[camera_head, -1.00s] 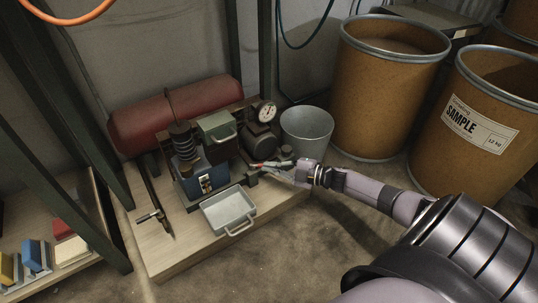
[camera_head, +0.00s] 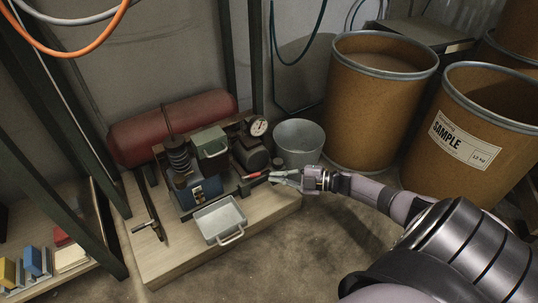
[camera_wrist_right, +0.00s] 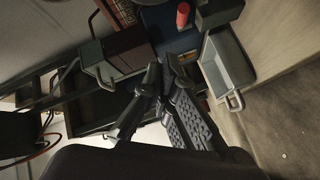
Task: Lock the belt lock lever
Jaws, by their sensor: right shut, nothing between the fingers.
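The machine with a blue block (camera_head: 205,190) stands on a low wooden platform. A red-handled lever (camera_head: 256,176) sticks out on its right side; I take it as the belt lock lever, and its exact position is hard to tell. My right gripper (camera_head: 273,178) is shut and empty, its tips close to the right end of the red handle; contact cannot be told. In the right wrist view the shut fingers (camera_wrist_right: 165,68) point at the machine, and a red-tipped handle (camera_wrist_right: 183,15) stands upright beyond them. My left gripper is not in view.
A grey metal tray (camera_head: 220,222) sits at the platform's front. A green box (camera_head: 209,143), a dial gauge (camera_head: 258,126) and a red tank (camera_head: 150,135) are behind. A metal bucket (camera_head: 299,142) and brown drums (camera_head: 378,100) stand to the right. The floor in front is clear.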

